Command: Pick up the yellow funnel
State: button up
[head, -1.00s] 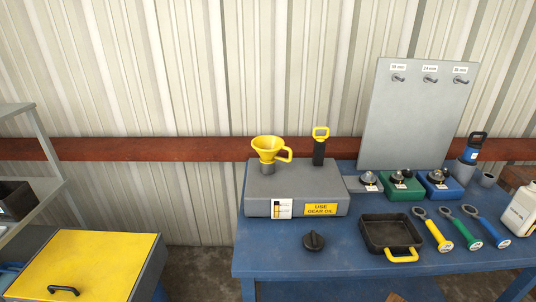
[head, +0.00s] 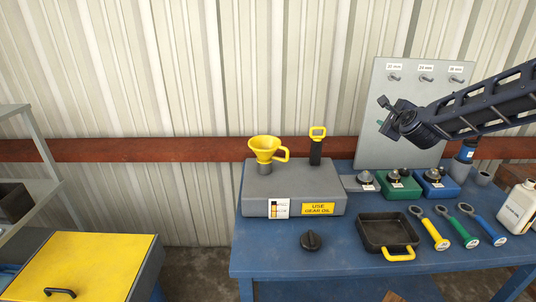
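The yellow funnel (head: 264,149) stands upright at the left rear of a grey box, its spout in a short grey neck (head: 264,164). Its loop handle points right. The grey box (head: 290,190) sits on the blue table and carries a "USE GEAR OIL" label. My gripper (head: 384,112) is in the air at the upper right, in front of the grey peg board and well right of and above the funnel. Its fingers are small and dark, so I cannot tell how far apart they are. Nothing is visibly held in it.
A yellow-handled dipstick (head: 317,145) stands on the box right of the funnel. A black cap (head: 311,241), a black drain pan (head: 389,231) and several ring spanners lie on the blue table (head: 275,262). Colored blocks stand behind them. A yellow-topped cabinet (head: 85,265) is at the left.

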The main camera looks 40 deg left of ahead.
jog(key=s+a+f+m, duration=0.3)
jog(key=s+a, duration=0.1)
jog(key=a, duration=0.3)
jog(key=m+t+h, duration=0.2)
jog(key=m+t, duration=0.2)
jog(key=m, duration=0.8)
send_near(287, 155)
jog(key=shift+w+a+f, duration=0.25)
jog(key=shift+w+f, duration=0.15)
jog(key=shift+w, duration=0.05)
jog(key=shift+w+a+f, duration=0.2)
jog(key=shift+w+f, duration=0.2)
jog(key=shift+w, duration=0.1)
jog(key=shift+s+t, duration=0.2)
jog(key=shift+t, duration=0.2)
jog(key=shift+m, duration=0.3)
jog(key=x, duration=0.5)
jog(key=shift+a+r, duration=0.1)
jog(key=shift+r+x, duration=0.15)
jog(key=shift+x, duration=1.25)
jog(key=shift+r+x, duration=0.2)
jog(key=shift+x, duration=1.25)
jog(key=shift+c, duration=0.5)
